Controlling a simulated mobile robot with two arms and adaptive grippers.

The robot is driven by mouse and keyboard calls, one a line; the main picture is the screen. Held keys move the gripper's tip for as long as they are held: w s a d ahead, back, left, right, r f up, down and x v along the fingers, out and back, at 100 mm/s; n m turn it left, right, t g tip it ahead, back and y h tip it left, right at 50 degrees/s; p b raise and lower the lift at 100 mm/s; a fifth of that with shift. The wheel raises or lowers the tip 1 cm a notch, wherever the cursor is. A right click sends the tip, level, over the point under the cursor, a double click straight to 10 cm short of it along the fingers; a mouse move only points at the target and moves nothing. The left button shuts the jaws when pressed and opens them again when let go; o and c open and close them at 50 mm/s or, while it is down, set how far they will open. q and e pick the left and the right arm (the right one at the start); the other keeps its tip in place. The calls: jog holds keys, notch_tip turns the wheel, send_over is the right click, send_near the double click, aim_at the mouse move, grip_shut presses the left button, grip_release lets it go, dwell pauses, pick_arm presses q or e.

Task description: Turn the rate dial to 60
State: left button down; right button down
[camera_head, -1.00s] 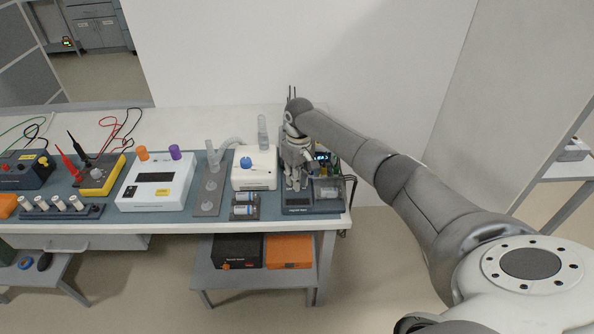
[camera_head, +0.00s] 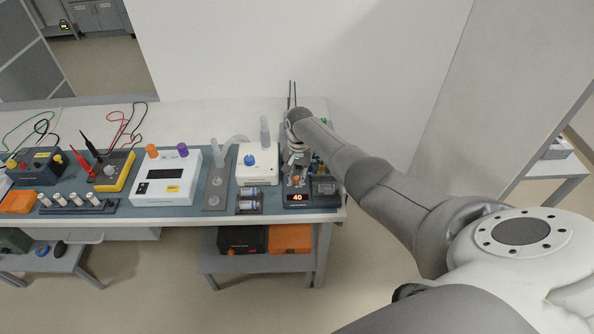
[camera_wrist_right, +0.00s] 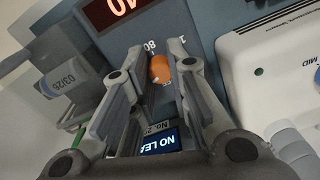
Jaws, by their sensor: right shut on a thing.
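The rate dial is an orange knob (camera_head: 297,181) on the grey unit (camera_head: 325,203) at the right end of the bench. A display (camera_head: 297,198) below the knob reads 40 in orange digits. My right gripper (camera_head: 296,174) comes down over the knob. In the right wrist view, the right gripper (camera_wrist_right: 160,62) is shut on the orange knob (camera_wrist_right: 160,69), with a finger on each side. A printed 80 shows beside the knob there; other scale marks are partly hidden by the fingers. My left gripper is not in view.
A white device with a blue knob (camera_head: 249,160) stands close on the left of the unit. Two small cylinders (camera_head: 248,206) lie in front of it. The wall stands behind the bench.

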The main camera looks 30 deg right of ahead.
jog(key=m+p, duration=0.1)
jog(key=m, duration=0.3)
jog(key=shift+r+m+p, duration=0.1)
jog(key=shift+m+p, duration=0.2)
jog(key=shift+p, duration=0.1)
jog(key=shift+m+p, duration=0.55)
jog(key=shift+m, duration=1.95)
jog(key=c, duration=1.6)
grip_release()
jog(key=shift+s+r, duration=0.15)
jog(key=shift+r, duration=2.8)
jog(key=shift+s+r, duration=0.1)
jog(key=shift+r, duration=2.85)
